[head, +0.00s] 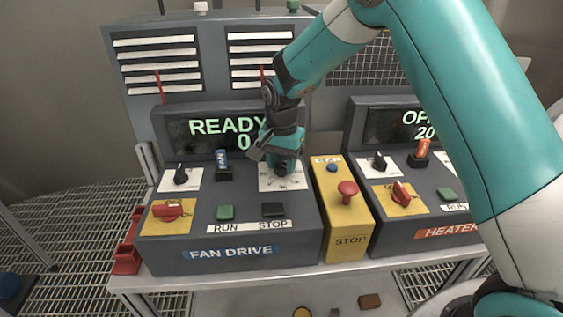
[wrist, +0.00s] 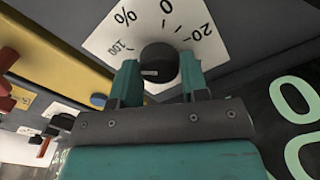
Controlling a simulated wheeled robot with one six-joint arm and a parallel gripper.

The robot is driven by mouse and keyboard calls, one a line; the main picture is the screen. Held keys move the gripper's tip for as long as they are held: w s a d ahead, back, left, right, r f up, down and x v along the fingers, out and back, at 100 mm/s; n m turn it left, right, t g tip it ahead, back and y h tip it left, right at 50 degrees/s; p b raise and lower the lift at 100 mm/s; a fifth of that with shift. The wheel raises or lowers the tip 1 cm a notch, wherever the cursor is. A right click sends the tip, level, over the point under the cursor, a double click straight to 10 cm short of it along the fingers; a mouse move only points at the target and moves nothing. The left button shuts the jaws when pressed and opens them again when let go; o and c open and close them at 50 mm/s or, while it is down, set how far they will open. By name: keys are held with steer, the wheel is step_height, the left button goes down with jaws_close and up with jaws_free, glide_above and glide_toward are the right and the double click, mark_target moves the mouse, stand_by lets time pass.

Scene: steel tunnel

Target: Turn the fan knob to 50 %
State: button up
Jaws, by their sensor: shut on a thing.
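The fan knob (wrist: 158,58) is a dark round knob on a white dial plate (wrist: 108,40) with marks 0, 20, 100 and a % sign. My gripper (wrist: 161,80) has one teal finger on each side of the knob and is shut on it. A small light mark shows on the knob's near face; I cannot tell its pointer's setting. In the head view my gripper (head: 282,168) points down onto the dial plate (head: 292,182) of the FAN DRIVE panel (head: 190,228) and hides most of the knob. The fan display (head: 220,130) reads READY, with a 0 partly behind my wrist.
Left of the dial are a black selector (head: 181,174), a blue FAN switch (head: 222,164) and a red handle (head: 168,210). RUN (head: 226,212) and STOP (head: 273,209) buttons sit in front. A yellow box with a red STOP button (head: 347,190) and the HEATER panel (head: 445,231) stand right.

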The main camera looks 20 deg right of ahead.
mark_target(282, 164)
steer(key=shift+w+r, duration=0.1)
steer(key=o, duration=0.9)
steer(key=shift+o, duration=0.2)
step_height(282, 164, up, 17)
steer(key=b, duration=0.3)
steer(key=shift+r, duration=0.2)
steer(key=s+a+f+n+y, duration=0.2)
steer(key=s+n, duration=0.5)
steer(key=s, duration=0.8)
steer(key=s+a+f+n+y, duration=0.2)
steer(key=s+n, duration=0.6)
steer(key=s, duration=0.8)
steer(key=shift+s+a+f+n, duration=0.25)
steer(key=shift+a+f, duration=0.2)
steer(key=shift+f, duration=0.4)
